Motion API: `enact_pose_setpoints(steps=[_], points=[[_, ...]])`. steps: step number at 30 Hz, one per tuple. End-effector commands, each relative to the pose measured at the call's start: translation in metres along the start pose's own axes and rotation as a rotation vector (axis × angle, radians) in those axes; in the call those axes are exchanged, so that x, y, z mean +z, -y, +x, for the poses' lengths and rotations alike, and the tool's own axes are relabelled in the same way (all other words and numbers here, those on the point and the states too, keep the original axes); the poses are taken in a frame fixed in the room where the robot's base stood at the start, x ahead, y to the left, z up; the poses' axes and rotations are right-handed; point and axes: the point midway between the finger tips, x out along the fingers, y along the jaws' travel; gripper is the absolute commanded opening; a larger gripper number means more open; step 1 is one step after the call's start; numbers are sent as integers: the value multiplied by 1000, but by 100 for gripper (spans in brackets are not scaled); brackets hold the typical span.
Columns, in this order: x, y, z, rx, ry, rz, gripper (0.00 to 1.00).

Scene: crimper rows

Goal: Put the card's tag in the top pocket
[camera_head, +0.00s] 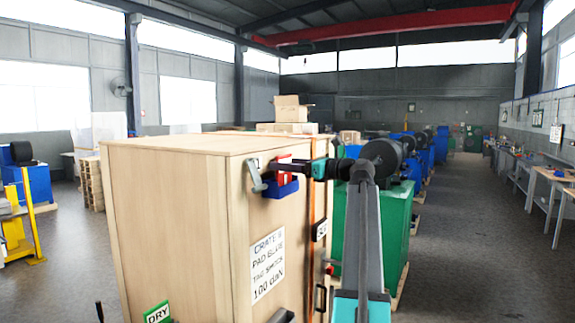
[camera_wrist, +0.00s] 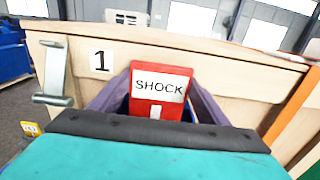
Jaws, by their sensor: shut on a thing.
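A card (camera_head: 268,266) on the face of a wooden crate reads "CRATE 9, PAD GLUE, TAG SHOCK, 100 daN". A red tag with a white "SHOCK" label (camera_wrist: 162,84) is between the two fingers of my gripper (camera_wrist: 155,108), which is shut on it. In the head view the red tag (camera_head: 284,170) stands upright at the blue top pocket (camera_head: 282,190), near the crate's upper edge. Its lower end is hidden, so I cannot tell how deep it sits. In the wrist view only slivers of blue show beside the tag.
A metal latch (camera_wrist: 54,75) and a "1" label (camera_wrist: 101,61) are left of the pocket. An orange strap (camera_head: 319,210) runs down the crate (camera_head: 180,220) at right. A green "DRY" tag (camera_head: 158,313) is low at left. A green machine (camera_head: 395,225) stands behind.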

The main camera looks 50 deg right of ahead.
Motion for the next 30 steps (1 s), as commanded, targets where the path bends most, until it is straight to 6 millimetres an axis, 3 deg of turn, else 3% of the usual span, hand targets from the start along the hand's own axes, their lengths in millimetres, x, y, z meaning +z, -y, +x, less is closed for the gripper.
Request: enact_pose_setpoints(steps=[29,30], points=[[-8,0,-1,-1,0,0,38],[-8,0,-1,-1,0,0,73]])
